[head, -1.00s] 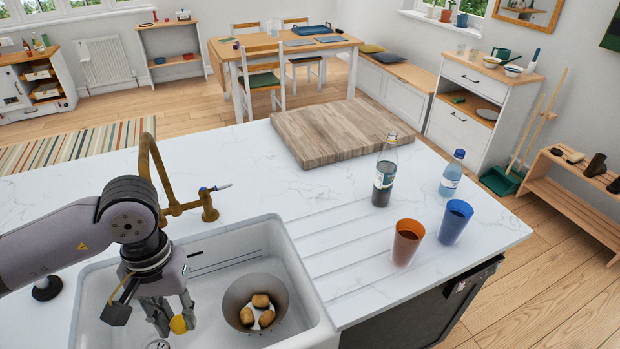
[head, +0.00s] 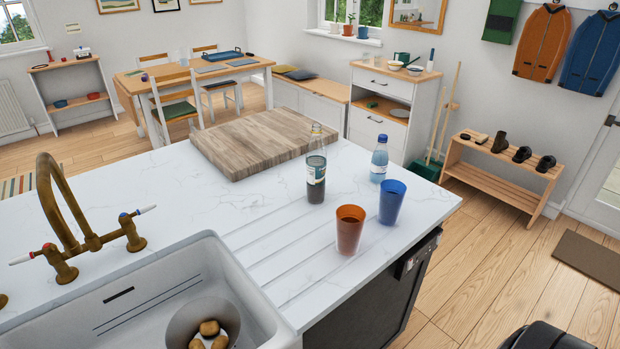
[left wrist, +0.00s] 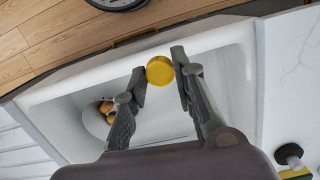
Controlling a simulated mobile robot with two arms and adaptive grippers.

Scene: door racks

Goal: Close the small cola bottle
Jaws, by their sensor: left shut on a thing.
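The cola bottle (head: 316,178) stands upright on the white worktop, in front of the cutting board's right corner. It is clear with dark liquid and a pale label, and no cap shows on its neck. In the left wrist view my left gripper (left wrist: 161,72) is shut on a round yellow cap (left wrist: 159,71), held between the fingertips above the sink. The left gripper is out of the head view, well away from the bottle. My right gripper is not in view.
An orange cup (head: 349,232), a blue cup (head: 391,203) and a blue-capped water bottle (head: 379,160) stand close to the right of the cola bottle. The cutting board (head: 262,140) lies behind. The sink (head: 255,290) has a brass tap (head: 90,243).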

